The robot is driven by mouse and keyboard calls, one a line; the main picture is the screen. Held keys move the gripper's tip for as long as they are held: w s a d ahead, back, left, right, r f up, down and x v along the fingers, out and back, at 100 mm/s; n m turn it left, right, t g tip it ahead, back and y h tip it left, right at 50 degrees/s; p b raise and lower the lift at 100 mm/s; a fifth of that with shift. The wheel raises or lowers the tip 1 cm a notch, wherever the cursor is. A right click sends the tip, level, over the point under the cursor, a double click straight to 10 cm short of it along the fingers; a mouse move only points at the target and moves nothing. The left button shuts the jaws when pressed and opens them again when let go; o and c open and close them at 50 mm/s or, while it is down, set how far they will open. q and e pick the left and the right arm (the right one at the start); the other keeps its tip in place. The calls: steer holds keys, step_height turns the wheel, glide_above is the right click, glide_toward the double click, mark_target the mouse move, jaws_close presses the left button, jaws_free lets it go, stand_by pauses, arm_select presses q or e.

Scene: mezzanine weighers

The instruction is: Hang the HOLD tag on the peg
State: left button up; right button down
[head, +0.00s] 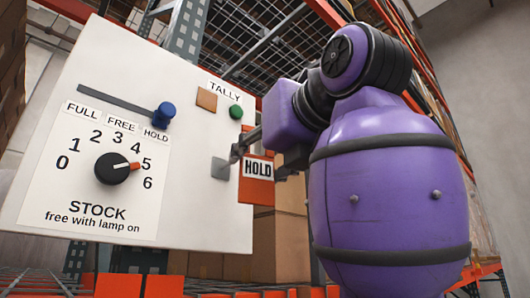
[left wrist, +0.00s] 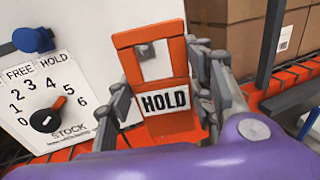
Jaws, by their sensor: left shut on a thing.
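The HOLD tag (head: 257,188) is an orange plate with a white HOLD label. In the left wrist view the tag (left wrist: 165,126) has an open window in its upper part. My left gripper (left wrist: 162,105) is shut on the tag, with fingers at both sides. In the head view the left gripper (head: 273,160) is partly hidden by its purple arm. A small grey plate (head: 220,168), seemingly the peg's mount, is on the white board just left of the tag. A grey piece (left wrist: 147,51) shows through the window. I cannot tell whether the peg passes through it.
The white board (head: 200,225) carries a STOCK dial (head: 112,168) pointing near 5, a blue slider knob (head: 164,114) by HOLD, a green TALLY button or lamp (head: 236,112) and a tan square (head: 207,100). Cardboard boxes (head: 280,245) and racking stand behind.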

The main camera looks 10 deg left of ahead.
mark_target(224, 185)
arm_select(q)
steer(key=shift+w+a+f, duration=0.1)
steer(key=shift+w+a, duration=0.55)
steer(key=shift+a, duration=0.25)
steer(key=shift+w+a+f, duration=0.1)
steer(key=shift+w+a, duration=0.7)
steer(key=shift+a, duration=0.2)
steer(key=shift+w+a+f, duration=0.1)
steer(key=shift+w+a, duration=0.65)
steer(key=shift+a, duration=0.2)
steer(key=shift+w+a+f, duration=0.3)
steer(key=shift+a+f, duration=0.05)
steer(key=shift+f, duration=0.35)
steer(key=shift+a+f, duration=0.1)
steer(key=o, duration=0.7)
steer(key=shift+w, duration=0.1)
steer(key=o, duration=0.4)
steer(key=shift+w+a, duration=0.1)
